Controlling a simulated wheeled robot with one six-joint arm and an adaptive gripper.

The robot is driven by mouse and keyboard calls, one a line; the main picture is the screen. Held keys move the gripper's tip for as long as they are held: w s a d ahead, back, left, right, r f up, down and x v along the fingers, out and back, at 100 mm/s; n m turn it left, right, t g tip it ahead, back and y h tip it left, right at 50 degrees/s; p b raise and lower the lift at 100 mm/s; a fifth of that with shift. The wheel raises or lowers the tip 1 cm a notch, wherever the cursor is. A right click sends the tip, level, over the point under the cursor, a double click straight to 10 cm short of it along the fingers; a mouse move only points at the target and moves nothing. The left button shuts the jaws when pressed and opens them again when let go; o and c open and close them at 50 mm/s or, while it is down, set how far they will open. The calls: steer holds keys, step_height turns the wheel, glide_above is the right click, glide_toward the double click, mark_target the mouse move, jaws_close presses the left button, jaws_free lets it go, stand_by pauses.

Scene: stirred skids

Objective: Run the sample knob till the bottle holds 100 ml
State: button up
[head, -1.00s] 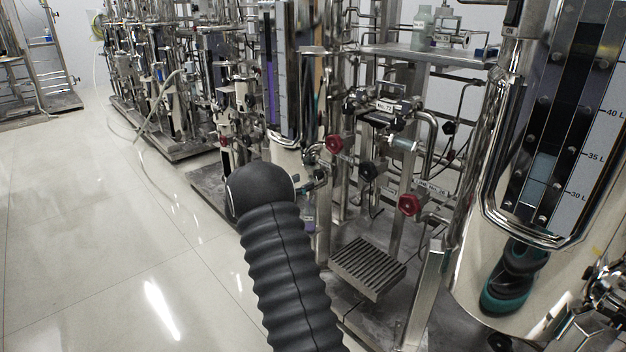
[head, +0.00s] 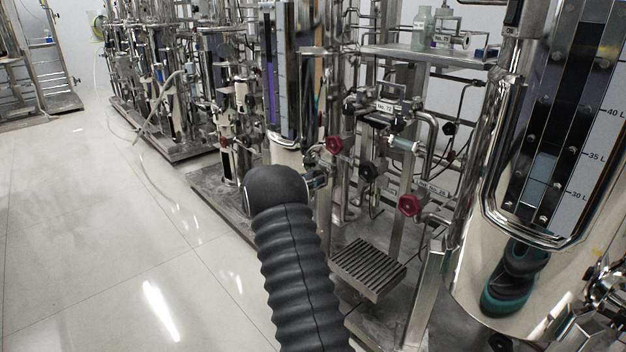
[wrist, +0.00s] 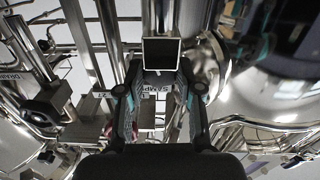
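My gripper (wrist: 160,75) is open in the wrist view, with a gap between its fingers and no held thing seen there. A white label starting "SAMP" (wrist: 155,89) shows between the fingers. In the head view my black-sleeved arm hides most of the gripper. Red knobs (head: 411,204) and (head: 335,145) and a black knob (head: 370,171) sit on the pipework to the right of the arm. A small label beside the lower red knob is too small to read surely. A pale green bottle (head: 422,27) stands on the shelf; its level is unreadable.
The metal shelf (head: 430,55) is at the upper right. A slatted metal stand (head: 368,267) is bare below the knobs. A large shiny tank (head: 470,275) with a litre scale stands close on the right. More pipe skids stand behind; the pale floor (head: 90,240) at left is clear.

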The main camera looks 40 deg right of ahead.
steer(key=shift+r+n+p, duration=0.3)
steer(key=shift+n+p, duration=0.3)
steer(key=shift+p, duration=0.85)
steer(key=shift+n+p, duration=0.4)
steer(key=shift+p, duration=0.2)
steer(key=shift+n+p, duration=0.7)
steer(key=shift+p, duration=0.25)
steer(key=shift+f+n, duration=0.3)
steer(key=shift+n, duration=0.2)
steer(key=o, duration=1.2)
steer(key=shift+c, duration=0.2)
steer(key=s+a, duration=0.1)
steer(key=a, duration=1.1)
